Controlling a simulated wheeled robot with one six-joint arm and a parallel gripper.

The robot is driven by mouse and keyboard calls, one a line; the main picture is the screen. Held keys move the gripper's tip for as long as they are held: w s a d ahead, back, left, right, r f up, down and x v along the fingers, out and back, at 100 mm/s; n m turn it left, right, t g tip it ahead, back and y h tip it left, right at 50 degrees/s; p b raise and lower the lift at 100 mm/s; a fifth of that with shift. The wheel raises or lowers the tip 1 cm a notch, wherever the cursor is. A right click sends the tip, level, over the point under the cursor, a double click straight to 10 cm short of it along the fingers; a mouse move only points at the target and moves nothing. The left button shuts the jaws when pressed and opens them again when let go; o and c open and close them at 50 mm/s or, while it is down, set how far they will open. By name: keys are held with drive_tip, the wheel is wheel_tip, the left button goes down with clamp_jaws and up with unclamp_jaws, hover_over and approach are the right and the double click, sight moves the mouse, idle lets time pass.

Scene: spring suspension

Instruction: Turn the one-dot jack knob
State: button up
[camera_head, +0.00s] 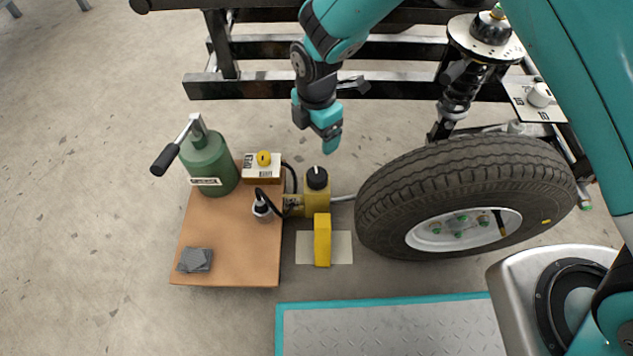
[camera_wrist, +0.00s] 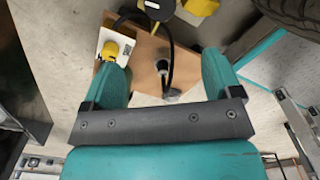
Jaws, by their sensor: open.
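A black knob with a white mark on top (camera_head: 317,177) sits on a yellow jack body (camera_head: 317,199). A yellow knob (camera_head: 263,158) sits on a small box with a white label. It also shows in the wrist view (camera_wrist: 109,50), near the left fingertip. A round black cap (camera_wrist: 160,8) shows at the wrist view's top edge. Dots on the knobs are too small to tell. My gripper (camera_head: 318,130) is open and empty, above and behind the black knob. In the wrist view its teal fingers (camera_wrist: 162,62) are spread over the brown board.
A black hose runs to the jack. A tyre (camera_head: 390,190) stands right, the dark frame (camera_head: 270,88) behind. A white knob (camera_head: 540,96) is far right.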

sight(317, 174)
drive_tip(key=shift+n, duration=0.6)
wheel_tip(317, 174, down, 17)
drive_tip(key=b, duration=1)
drive_tip(key=shift+f, duration=0.2)
drive_tip(key=c, duration=0.9)
